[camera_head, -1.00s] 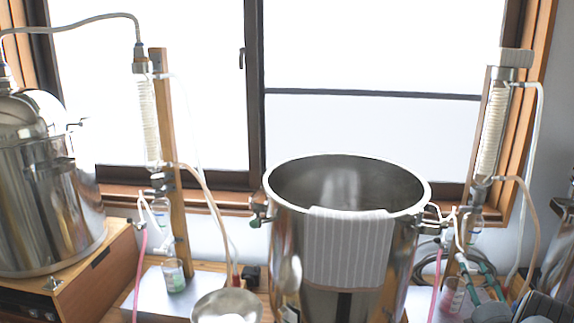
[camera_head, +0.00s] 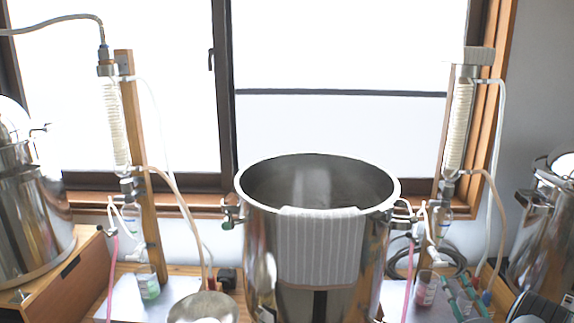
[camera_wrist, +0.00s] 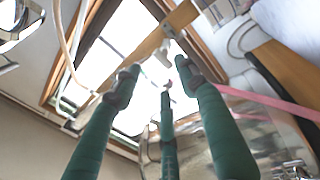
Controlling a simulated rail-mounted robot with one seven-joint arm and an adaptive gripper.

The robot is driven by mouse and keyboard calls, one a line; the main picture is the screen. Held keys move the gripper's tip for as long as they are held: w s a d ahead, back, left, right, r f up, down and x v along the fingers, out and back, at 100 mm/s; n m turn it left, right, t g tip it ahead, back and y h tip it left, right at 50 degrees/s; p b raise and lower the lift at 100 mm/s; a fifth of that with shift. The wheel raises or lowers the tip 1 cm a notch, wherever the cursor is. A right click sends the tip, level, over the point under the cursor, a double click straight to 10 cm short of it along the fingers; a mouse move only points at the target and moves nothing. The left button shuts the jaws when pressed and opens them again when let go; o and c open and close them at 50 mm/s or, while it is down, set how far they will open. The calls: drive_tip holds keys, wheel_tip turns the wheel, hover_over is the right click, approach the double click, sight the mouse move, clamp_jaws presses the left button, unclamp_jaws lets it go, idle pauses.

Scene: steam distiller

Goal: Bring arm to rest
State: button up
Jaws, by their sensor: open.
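My gripper (camera_wrist: 158,78) shows in the wrist view as three long dark green fingers spread apart, with nothing between them. Its fingers point toward the window and the wooden post. In the head view, parts of the green fingers (camera_head: 466,292) show low at the right, in front of the right condenser stand and right of the large open steel pot (camera_head: 262,245). I cannot tell how near the fingers are to the glassware there. The rest of my arm is mostly out of frame.
A striped grey cloth (camera_head: 319,250) hangs over the pot's front rim. Condensers (camera_head: 113,120) on wooden posts (camera_head: 134,150) stand on both sides, with hoses and small beakers (camera_head: 148,285) below. A steel vessel (camera_head: 30,235) sits on a wooden box at left; another vessel (camera_head: 545,225) stands at right.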

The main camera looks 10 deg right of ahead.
sight(443, 265)
drive_tip(key=x, duration=0.7)
drive_tip(key=shift+w+r, duration=0.15)
drive_tip(key=shift+w, duration=0.15)
drive_tip(key=shift+d+n+b, duration=0.15)
drive_tip(key=shift+n+b, duration=0.2)
drive_tip(key=shift+n, duration=0.45)
drive_tip(key=shift+w+n+y, duration=0.1)
drive_tip(key=shift+n+y, duration=0.5)
drive_tip(key=shift+n, duration=0.6)
drive_tip(key=n+y, duration=0.1)
drive_tip(key=n, duration=0.2)
drive_tip(key=shift+n+b, duration=0.35)
drive_tip(key=shift+n, duration=0.05)
drive_tip(key=n+g+y+p, duration=0.1)
drive_tip(key=n, duration=0.6)
drive_tip(key=shift+r, duration=0.1)
